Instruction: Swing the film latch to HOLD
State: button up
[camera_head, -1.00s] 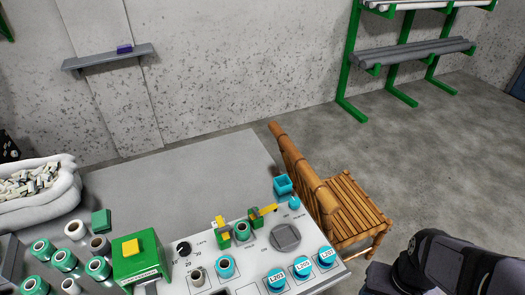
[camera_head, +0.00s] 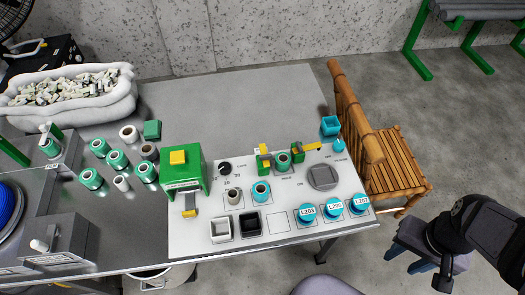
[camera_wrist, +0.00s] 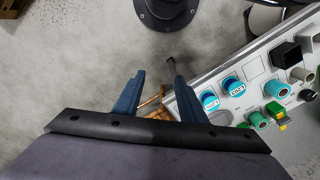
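A white sloped panel (camera_head: 215,215) carries a green roll (camera_head: 283,160) between two green brackets. A yellow arm (camera_head: 312,147) sticks out to the right from the right bracket (camera_head: 297,151) and looks like the film latch; the small lettering beside it is too small to read. A yellow-topped left bracket (camera_head: 264,158) stands beside the roll. My gripper (camera_head: 421,264) is off the panel, to its lower right, over the floor. In the wrist view my gripper (camera_wrist: 159,98) has its two blue fingers apart with nothing between them; the panel is on the right there.
Several blue labelled caps (camera_head: 333,207) line the panel's front right. A green box (camera_head: 183,169) with a yellow top stands at the panel's left. A wooden chair (camera_head: 392,165) stands right of the table, close to the panel.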

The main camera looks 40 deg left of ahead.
jog(key=shift+w+a, duration=0.1)
jog(key=shift+w, duration=0.15)
jog(key=c, duration=0.5)
jog(key=w+a+n+b, duration=0.1)
jog(key=w+a, duration=0.2)
jog(key=w+a+n+h+b, duration=0.1)
jog(key=w+a, duration=0.2)
jog(key=w, duration=0.1)
jog(key=w+a+n+b, duration=0.1)
jog(key=w+a, duration=0.2)
jog(key=shift+w+f+t, duration=0.1)
jog(key=shift+w+t, duration=0.2)
jog(key=shift+w, duration=0.1)
grip_shut()
jog(key=w+a+f+n+t+h+b, duration=0.1)
jog(key=w+a+f+n+t+b, duration=0.1)
jog(key=a, duration=1.3)
jog(key=w+a+f+n+t+b, duration=0.1)
jog(key=w+a+n+t+b, duration=0.15)
jog(key=a, duration=1.25)
jog(key=s+a+f+t+b, duration=0.1)
jog(key=s+a, duration=0.4)
jog(key=a, duration=0.3)
jog(key=s+a+f+t+y+b, duration=0.1)
jog(key=s+a, duration=0.5)
jog(key=a, duration=0.1)
jog(key=shift+s+a+f, duration=0.25)
jog(key=shift+a+f, duration=0.05)
jog(key=shift+a, duration=0.1)
